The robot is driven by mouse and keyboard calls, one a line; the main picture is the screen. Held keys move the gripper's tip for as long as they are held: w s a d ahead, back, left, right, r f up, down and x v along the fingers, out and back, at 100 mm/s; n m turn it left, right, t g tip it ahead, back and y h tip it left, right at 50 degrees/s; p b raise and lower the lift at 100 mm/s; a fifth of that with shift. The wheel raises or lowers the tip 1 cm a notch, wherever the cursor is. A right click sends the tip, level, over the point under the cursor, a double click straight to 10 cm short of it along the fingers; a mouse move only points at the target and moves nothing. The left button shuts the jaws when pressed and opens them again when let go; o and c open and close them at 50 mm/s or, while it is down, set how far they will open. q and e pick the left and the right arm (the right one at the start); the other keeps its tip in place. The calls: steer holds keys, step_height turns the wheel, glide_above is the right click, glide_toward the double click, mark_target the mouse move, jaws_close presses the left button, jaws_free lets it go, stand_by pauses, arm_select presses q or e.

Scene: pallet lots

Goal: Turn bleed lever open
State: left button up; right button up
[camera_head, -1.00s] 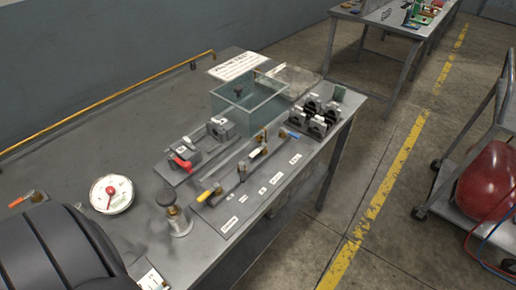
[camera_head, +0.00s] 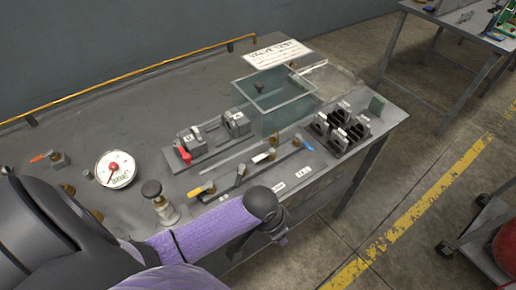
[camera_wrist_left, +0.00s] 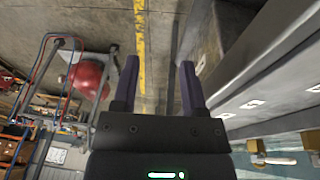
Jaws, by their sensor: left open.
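Several small levers stand on the grey test bench (camera_head: 110,105): an orange-red one (camera_head: 42,156) at the left, a yellow one (camera_head: 197,190), a pale one (camera_head: 259,157) and a blue one (camera_head: 307,145) along a front strip. Which is the bleed lever I cannot tell; the labels are too small to read. My left arm reaches across the bench's front edge, its wrist in front of the strip. In the left wrist view my left gripper (camera_wrist_left: 158,82) is open and empty, over floor beside the bench edge. Its fingertips are not clear in the head view. My right gripper is not in view.
A round gauge (camera_head: 116,169), a knobbed brass valve (camera_head: 159,203), a red-handled fixture (camera_head: 185,154), a clear tank (camera_head: 276,100) and black blocks (camera_head: 341,130) crowd the bench. A red tank (camera_wrist_left: 88,78) on a cart stands beyond the aisle.

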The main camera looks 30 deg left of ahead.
arm_select(q)
steer(key=shift+m+g+y, duration=0.5)
steer(key=shift+m, duration=0.3)
steer(key=w+a+r, duration=0.1)
steer(key=w+r, duration=0.1)
steer(key=w+a+r, duration=0.1)
steer(key=w+r, duration=0.1)
steer(key=r, duration=0.1)
steer(key=w+a+r, duration=0.1)
steer(key=w+r, duration=0.2)
steer(key=shift+a, duration=0.35)
step_height(320, 180, up, 9)
steer(key=n+g+y, duration=0.1)
steer(key=n, duration=0.1)
glide_above(259, 157)
step_height(259, 157, down, 9)
steer(key=b, duration=0.2)
steer(key=shift+f+b, duration=0.1)
steer(key=shift+b, duration=0.3)
steer(key=shift+f, duration=0.15)
jaws_close()
